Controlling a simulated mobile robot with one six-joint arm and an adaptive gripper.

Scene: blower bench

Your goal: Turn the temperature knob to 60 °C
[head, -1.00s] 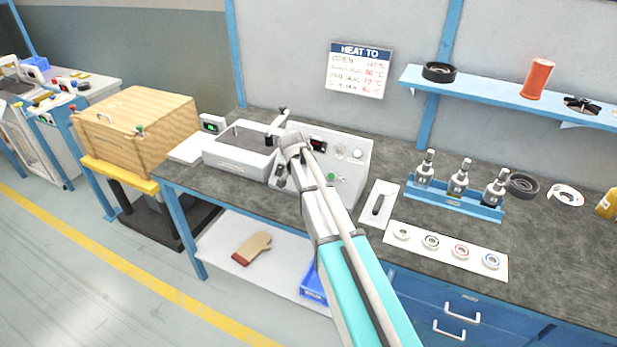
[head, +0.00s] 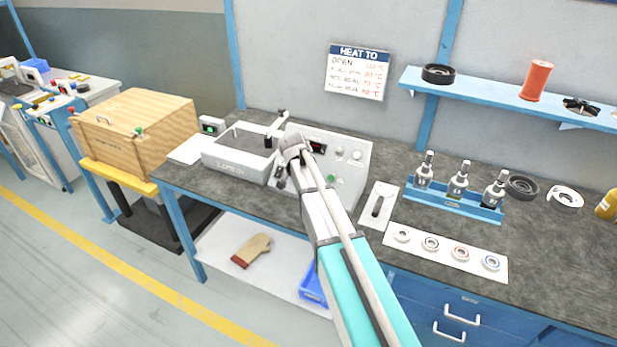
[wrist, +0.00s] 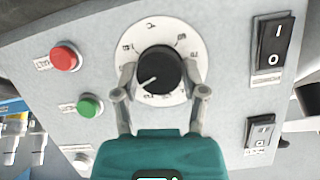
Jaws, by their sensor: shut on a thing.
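The temperature knob (wrist: 160,70) is black and round, on a white dial (wrist: 146,32) with printed marks around it. Its white pointer line aims toward the lower left in the wrist view. The dial numbers are too blurred for me to read the setting. My gripper (wrist: 159,76) has one finger on each side of the knob and is shut on it. In the head view, my arm hides the knob and part of the grey control panel (head: 352,172). A small red display (head: 318,147) shows there, its digits unreadable.
Beside the dial are a red button (wrist: 66,56), a green button (wrist: 90,106), a black rocker switch (wrist: 273,45) and a smaller switch (wrist: 260,131). A "HEAT TO" sign (head: 358,72) hangs behind.

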